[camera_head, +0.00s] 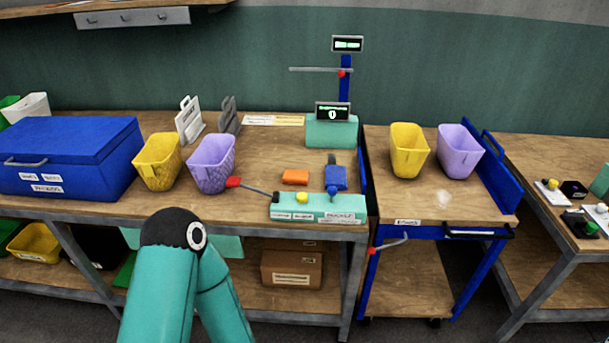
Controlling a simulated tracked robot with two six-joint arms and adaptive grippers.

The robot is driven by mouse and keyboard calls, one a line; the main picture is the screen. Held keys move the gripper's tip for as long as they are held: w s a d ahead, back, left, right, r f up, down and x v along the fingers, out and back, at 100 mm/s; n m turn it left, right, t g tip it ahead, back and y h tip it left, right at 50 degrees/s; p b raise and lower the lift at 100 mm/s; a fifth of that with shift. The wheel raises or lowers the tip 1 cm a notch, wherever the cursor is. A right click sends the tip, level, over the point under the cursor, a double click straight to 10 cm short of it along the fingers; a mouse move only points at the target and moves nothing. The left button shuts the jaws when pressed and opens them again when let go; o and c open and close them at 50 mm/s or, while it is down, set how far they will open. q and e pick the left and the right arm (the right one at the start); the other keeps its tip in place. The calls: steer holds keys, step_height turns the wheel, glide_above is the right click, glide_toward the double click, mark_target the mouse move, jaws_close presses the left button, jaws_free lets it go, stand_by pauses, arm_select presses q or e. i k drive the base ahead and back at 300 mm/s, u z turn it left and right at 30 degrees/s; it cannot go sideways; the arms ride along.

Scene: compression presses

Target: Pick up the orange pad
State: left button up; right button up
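The orange pad (295,177) lies flat on the wooden table top, a little left of a blue press part (336,179) and just behind a teal press base (345,208). Nothing touches the pad and it is in full view. A teal link of my own arm with a black joint rises at the lower left, in front of the table. Neither gripper shows in the head view.
A red-tipped lever (233,182) reaches left from the press base. Yellow (158,162) and purple (211,164) bins and a blue chest (70,155) stand to the left. A display post (345,75) stands behind. Bare table lies left of and behind the pad.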

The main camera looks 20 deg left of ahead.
mark_target(293, 176)
steer(key=i, duration=0.9)
steer(key=u, duration=0.05)
